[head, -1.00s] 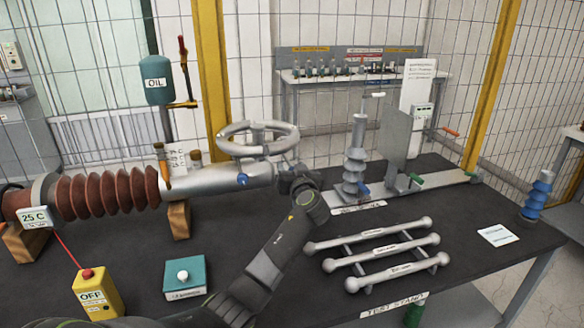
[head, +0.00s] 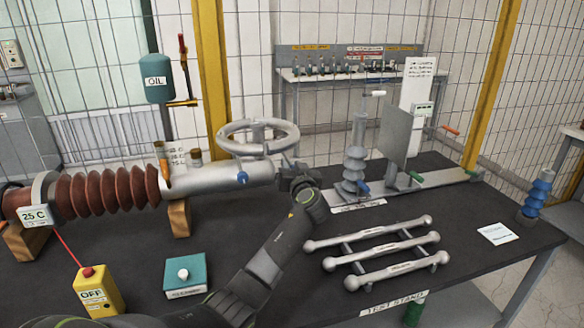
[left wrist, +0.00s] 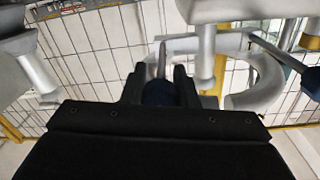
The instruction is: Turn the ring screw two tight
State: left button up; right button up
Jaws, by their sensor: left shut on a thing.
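My left gripper (head: 292,172) is at the right end of the horizontal grey metal tube (head: 215,179), just below the ring-shaped handwheel. In the left wrist view its two dark fingers (left wrist: 158,82) are closed on a dark blue piece (left wrist: 158,95), which looks like a ring screw. The fingers hide most of this piece, and its thread is not visible. A second blue screw (head: 242,178) sits on the front of the tube, left of the gripper and apart from it. My right gripper is not in view.
The grey handwheel (head: 258,137) is close above my gripper. A grey-blue insulator (head: 354,165) stands to the right. Rods on a rack (head: 385,256) lie in front of it. A yellow OFF box (head: 97,292) and a teal box (head: 186,275) are at the front left.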

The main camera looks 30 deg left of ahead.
pick_arm(q)
jog(key=m, duration=0.3)
jog(key=m+p, duration=0.2)
jog(key=m, duration=0.2)
jog(key=m+p, duration=0.2)
jog(key=m, duration=0.2)
jog(key=shift+m+g, duration=0.3)
jog(key=shift+m, duration=0.1)
jog(key=m+p, duration=0.2)
jog(key=m, duration=0.2)
jog(key=m+p, duration=0.3)
jog(key=m, duration=0.1)
jog(key=shift+m, duration=0.4)
jog(key=m+p, duration=0.2)
jog(key=m, duration=0.1)
jog(key=shift+g, duration=0.3)
jog(key=m+p, duration=0.2)
jog(key=m, duration=0.2)
jog(key=shift+s+m+y, duration=0.1)
jog(key=shift+m+y, duration=0.2)
jog(key=shift+m, duration=0.1)
jog(key=shift+f+m+p, duration=0.1)
jog(key=shift+m+p, duration=1)
jog(key=shift+m, duration=1)
